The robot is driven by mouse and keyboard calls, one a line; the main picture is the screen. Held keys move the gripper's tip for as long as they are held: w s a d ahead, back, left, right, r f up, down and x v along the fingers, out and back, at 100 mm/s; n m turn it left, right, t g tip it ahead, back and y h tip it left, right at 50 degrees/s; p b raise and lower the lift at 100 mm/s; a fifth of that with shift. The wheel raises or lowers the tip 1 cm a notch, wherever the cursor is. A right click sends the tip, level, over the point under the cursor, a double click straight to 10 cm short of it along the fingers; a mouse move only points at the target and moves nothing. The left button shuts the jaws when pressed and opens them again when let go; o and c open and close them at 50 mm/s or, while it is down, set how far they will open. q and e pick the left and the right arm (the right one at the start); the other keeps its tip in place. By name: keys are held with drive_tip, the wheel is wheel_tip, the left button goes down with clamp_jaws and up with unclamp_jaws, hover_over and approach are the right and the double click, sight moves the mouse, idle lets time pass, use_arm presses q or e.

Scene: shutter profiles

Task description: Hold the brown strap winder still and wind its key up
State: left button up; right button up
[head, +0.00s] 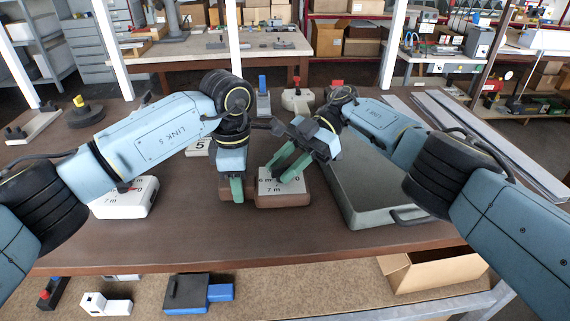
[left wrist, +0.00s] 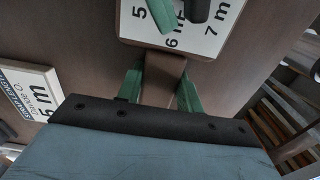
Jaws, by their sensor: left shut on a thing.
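The brown strap winder (head: 283,200) stands on the table in front of me, with a white numbered top plate (head: 270,185). In the left wrist view its plate (left wrist: 215,38) shows marks from 5 to 7 m. My left gripper (head: 237,188) points down at the winder's left end. In the left wrist view my left gripper (left wrist: 160,90) is shut on a brown block of the winder (left wrist: 163,75). My right gripper (head: 280,170) slants down over the plate, its green fingers apart. I cannot make out the key; the right fingers cover part of the plate.
A white winder (head: 125,198) stands to the left, beneath my left arm. A grey tray (head: 385,205) lies close on the right. A blue-topped device (head: 263,98) and a cream red-knobbed device (head: 297,99) stand behind. The table's front is clear.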

drive_tip(key=shift+m+t+y, duration=0.3)
idle(0.5)
drive_tip(key=shift+m+t, duration=0.3)
drive_tip(key=shift+t, duration=0.1)
drive_tip(key=shift+s+d+m+t+y, duration=0.1)
drive_tip(key=shift+s+m+t+y, duration=0.1)
drive_tip(key=shift+m+t+y, duration=0.7)
drive_tip(key=m+t, duration=0.4)
drive_tip(key=shift+s+t, duration=0.2)
drive_tip(key=shift+t, duration=0.2)
drive_tip(key=w+d+r+n+t+y, duration=0.1)
drive_tip(key=d+r+n+t+y, duration=0.2)
drive_tip(key=d+r+n, duration=0.6)
drive_tip(key=d+r+n+t+h, duration=0.1)
drive_tip(key=d+n+t, duration=0.1)
drive_tip(key=d+t, duration=0.9)
drive_tip(key=d, duration=0.9)
drive_tip(key=shift+s+d+r+n, duration=0.15)
drive_tip(key=shift+r+n, duration=0.15)
drive_tip(key=shift+r, duration=0.1)
